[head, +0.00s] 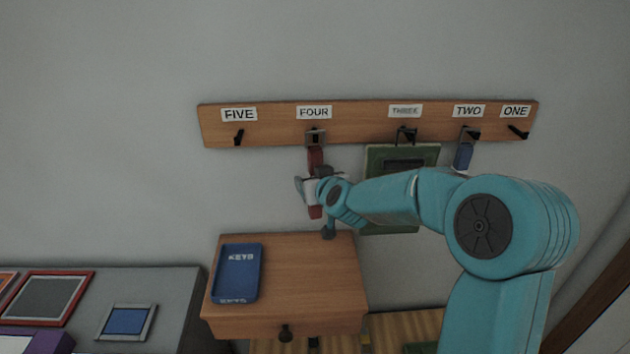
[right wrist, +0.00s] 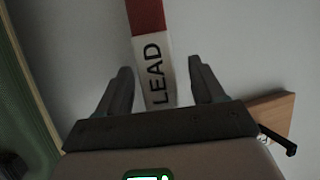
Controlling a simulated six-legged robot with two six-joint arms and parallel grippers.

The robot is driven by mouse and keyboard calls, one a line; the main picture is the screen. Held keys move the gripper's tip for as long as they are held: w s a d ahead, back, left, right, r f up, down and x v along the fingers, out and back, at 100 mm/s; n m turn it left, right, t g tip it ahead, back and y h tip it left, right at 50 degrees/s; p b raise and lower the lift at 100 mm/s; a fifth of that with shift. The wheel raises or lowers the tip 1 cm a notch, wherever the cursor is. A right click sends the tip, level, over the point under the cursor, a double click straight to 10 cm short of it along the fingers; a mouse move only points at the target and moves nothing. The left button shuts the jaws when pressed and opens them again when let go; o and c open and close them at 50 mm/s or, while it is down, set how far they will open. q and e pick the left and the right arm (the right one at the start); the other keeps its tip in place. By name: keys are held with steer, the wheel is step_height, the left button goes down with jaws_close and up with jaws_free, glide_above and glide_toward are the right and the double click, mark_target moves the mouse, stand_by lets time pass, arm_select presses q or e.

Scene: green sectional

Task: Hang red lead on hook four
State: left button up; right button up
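The red lead (head: 316,159) is a red strap hanging upright below the FOUR label, its metal top piece (head: 315,137) at hook four. The hook itself is covered by that piece, so I cannot see exactly how they meet. My right gripper (head: 312,188) is at the strap's lower half. In the right wrist view the white LEAD label (right wrist: 157,75) lies between the fingers of my right gripper (right wrist: 163,82), with a visible gap on both sides. The gripper is open around the strap. My left gripper is not in view.
The wooden rack (head: 360,122) runs along the wall. A green item (head: 428,155) hangs at hook three and a blue tag (head: 463,157) at hook two. Hook five (head: 239,137) is bare. Below, a wooden cabinet (head: 335,280) bears a blue KEYS tray (head: 237,272).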

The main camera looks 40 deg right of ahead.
steer(key=shift+s, duration=0.1)
steer(key=p+v, duration=0.2)
steer(key=v, duration=1.4)
steer(key=shift+r, duration=0.15)
steer(key=shift+a, duration=0.1)
